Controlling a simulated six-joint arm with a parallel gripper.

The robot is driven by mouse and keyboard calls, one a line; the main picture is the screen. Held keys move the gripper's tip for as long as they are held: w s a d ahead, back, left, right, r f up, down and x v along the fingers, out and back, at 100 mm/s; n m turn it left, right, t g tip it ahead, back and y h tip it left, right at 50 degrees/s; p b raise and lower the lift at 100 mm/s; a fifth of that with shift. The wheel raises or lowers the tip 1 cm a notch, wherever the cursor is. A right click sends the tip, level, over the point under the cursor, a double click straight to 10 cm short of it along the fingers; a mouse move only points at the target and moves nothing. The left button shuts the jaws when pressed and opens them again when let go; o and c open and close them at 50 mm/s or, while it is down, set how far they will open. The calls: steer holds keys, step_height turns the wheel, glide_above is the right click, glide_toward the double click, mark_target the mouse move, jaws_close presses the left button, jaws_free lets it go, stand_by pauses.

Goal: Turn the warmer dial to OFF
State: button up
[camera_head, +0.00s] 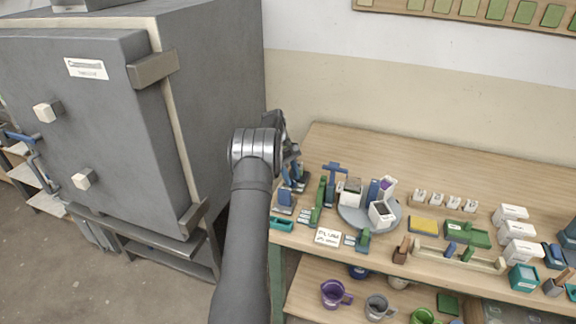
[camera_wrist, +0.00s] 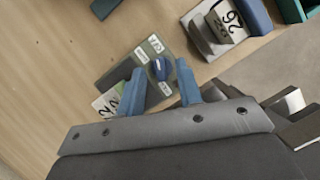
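In the wrist view a small blue dial (camera_wrist: 160,68) stands on a dark grey-green panel (camera_wrist: 118,73) with small white labels beside it. The label words are too small to read for certain, so I cannot tell the dial's setting. My gripper (camera_wrist: 161,74) has its two blue fingers apart, one on each side of the dial, with gaps visible between. In the head view my gripper (camera_head: 288,150) is over the left end of the table, partly behind my wrist. I cannot make out the dial there.
A large grey kiln (camera_head: 225,80) stands close on the left. In the wrist view a block marked 26 (camera_wrist: 226,22) stands near the panel.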

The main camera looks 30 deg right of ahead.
steer(key=v, duration=1.1)
steer(key=shift+w, duration=0.1)
steer(key=x, duration=1.1)
steer(key=shift+s+f, duration=0.25)
steer(key=shift+f, duration=0.1)
steer(key=shift+r, duration=0.1)
